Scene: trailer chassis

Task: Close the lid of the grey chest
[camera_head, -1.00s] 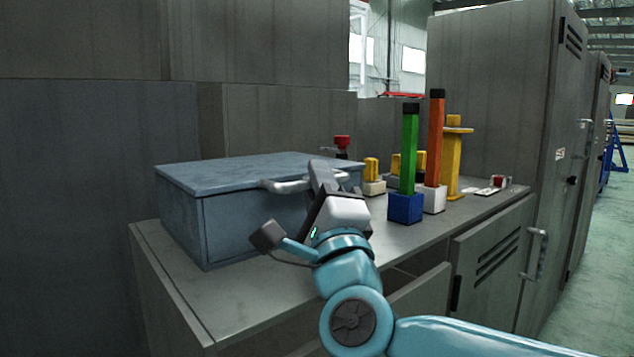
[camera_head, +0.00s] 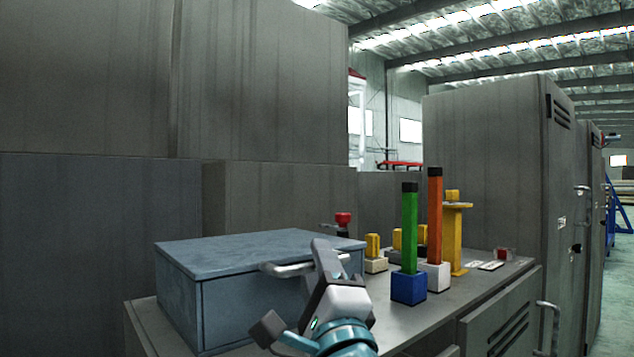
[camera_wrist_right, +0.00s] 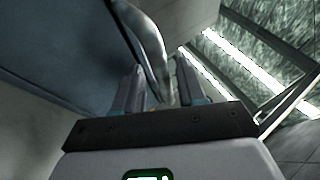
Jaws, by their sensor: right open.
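The grey-blue chest (camera_head: 245,312) stands on the cabinet top at the lower left. Its lid (camera_head: 250,252) lies flat on the box, and no gap shows between them in the head view. A pale bar handle (camera_head: 285,269) runs along the lid's front edge. My right gripper (camera_head: 325,258) is at the handle's right part. In the right wrist view, its two fingers (camera_wrist_right: 155,90) are apart, with the handle (camera_wrist_right: 146,45) just beyond and between their tips. Whether they touch it is unclear. My left gripper is in neither view.
To the right, a green post on a blue block (camera_head: 408,287), an orange post on a white block (camera_head: 435,275) and a yellow stand (camera_head: 455,240) rise from the cabinet top. A red knob (camera_head: 343,219) is behind the chest. Tall grey lockers (camera_head: 490,170) stand further right.

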